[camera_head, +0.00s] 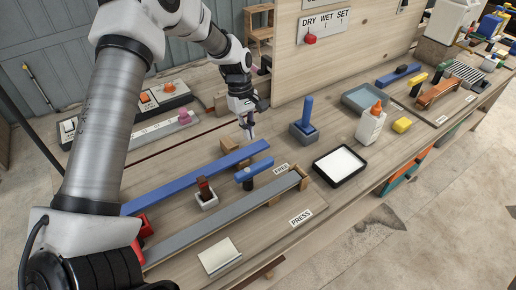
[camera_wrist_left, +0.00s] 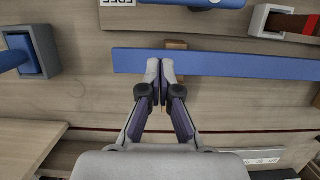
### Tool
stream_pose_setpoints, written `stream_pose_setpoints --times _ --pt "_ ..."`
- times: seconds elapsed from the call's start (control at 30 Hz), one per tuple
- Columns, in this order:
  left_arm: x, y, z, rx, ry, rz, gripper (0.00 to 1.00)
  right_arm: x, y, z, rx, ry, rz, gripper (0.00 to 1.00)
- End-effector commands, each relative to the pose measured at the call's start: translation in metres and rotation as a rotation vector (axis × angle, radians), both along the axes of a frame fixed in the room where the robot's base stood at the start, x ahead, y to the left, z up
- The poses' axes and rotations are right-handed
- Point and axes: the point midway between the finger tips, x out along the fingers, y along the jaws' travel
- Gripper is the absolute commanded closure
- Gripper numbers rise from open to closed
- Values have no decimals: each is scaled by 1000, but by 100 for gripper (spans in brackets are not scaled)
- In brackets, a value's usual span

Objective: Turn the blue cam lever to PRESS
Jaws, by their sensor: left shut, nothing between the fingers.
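The blue cam lever (camera_head: 254,169) is a short blue handle over a dark post, beside the grey bar. Its right end points toward the FREE label (camera_head: 281,168); the PRESS label (camera_head: 301,217) is nearer the table's front edge. In the left wrist view, part of a blue piece, apparently the lever (camera_wrist_left: 195,3), is cut off at the top beside the FREE label (camera_wrist_left: 125,2). My left gripper (camera_head: 250,133) is shut and empty, behind the lever. My right gripper is out of view.
The long blue bar (camera_head: 200,177) lies between my left gripper and the lever. A grey bar (camera_head: 225,215) runs in front. A small white box with a brown piece (camera_head: 206,195) and a blue upright handle in a grey box (camera_head: 306,113) stand nearby.

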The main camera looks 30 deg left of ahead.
Motion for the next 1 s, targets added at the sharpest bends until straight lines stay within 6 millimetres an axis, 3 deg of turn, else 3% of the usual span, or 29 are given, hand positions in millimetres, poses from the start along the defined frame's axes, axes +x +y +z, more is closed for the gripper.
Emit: stream_pose_setpoints --times 0.2,0.33,0.5,1.0 --pt "-6 -13 -40 2 2 -2 100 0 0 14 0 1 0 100" --pt "-14 -34 -38 1 1 -2 100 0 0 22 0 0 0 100" --pt "-19 -46 -40 1 -1 -1 100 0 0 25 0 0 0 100" --pt "-21 -44 -40 1 0 -12 100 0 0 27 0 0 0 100"
